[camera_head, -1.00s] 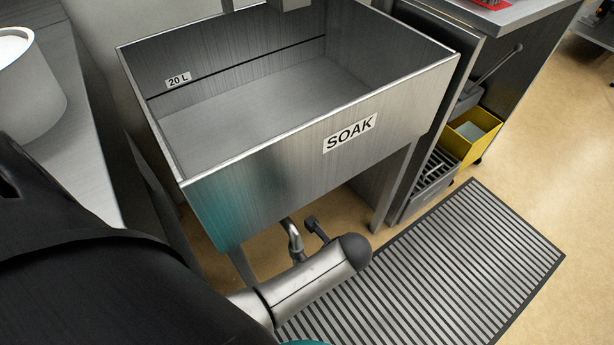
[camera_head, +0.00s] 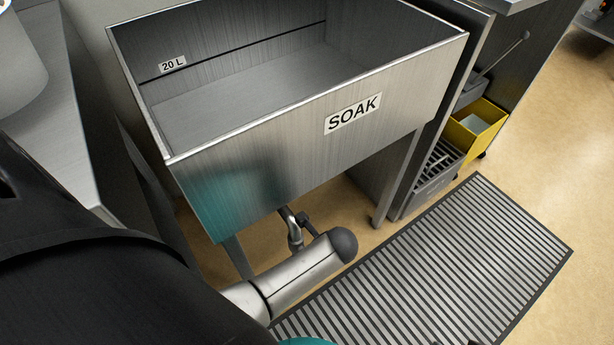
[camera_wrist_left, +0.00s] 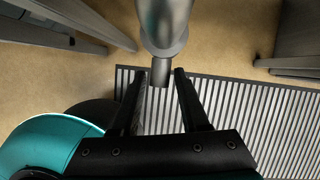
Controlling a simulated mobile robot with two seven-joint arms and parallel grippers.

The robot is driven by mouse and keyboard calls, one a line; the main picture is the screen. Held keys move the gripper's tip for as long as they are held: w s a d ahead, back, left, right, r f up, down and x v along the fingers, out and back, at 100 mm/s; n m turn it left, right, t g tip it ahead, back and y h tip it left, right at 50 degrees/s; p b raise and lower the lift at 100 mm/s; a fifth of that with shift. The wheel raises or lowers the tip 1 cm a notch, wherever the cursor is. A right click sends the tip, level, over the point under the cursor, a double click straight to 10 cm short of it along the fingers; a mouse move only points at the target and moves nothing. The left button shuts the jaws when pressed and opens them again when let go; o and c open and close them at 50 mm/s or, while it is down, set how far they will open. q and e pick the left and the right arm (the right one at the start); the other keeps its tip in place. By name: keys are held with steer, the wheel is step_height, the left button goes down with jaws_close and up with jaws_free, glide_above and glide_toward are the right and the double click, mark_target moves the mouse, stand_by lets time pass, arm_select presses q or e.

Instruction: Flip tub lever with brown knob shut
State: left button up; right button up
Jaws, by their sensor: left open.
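The steel tub labelled SOAK (camera_head: 250,160) stands in the middle of the head view. A bent metal drain pipe (camera_head: 293,232) hangs under its front, with a small dark piece (camera_head: 307,220) beside it. I cannot make out a brown knob in either view, so the lever's position cannot be told. My left gripper (camera_wrist_left: 159,75) is open in the left wrist view. A metal pipe (camera_wrist_left: 165,25) comes down from the top, its narrow end between or just beyond the fingertips; contact cannot be told. My right gripper is out of view.
A ribbed floor mat (camera_head: 430,265) lies in front of the tub. A yellow bin (camera_head: 478,128) and a grey slatted crate (camera_head: 436,172) are at the right. A steel counter (camera_head: 60,120) with a white container (camera_head: 20,65) is at the left. Tub legs (camera_head: 398,180) flank the space below.

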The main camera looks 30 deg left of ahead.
arm_select(q)
steer(key=shift+a+f, duration=0.1)
steer(key=shift+f, duration=0.05)
jaws_close()
stand_by(0.4)
stand_by(1.1)
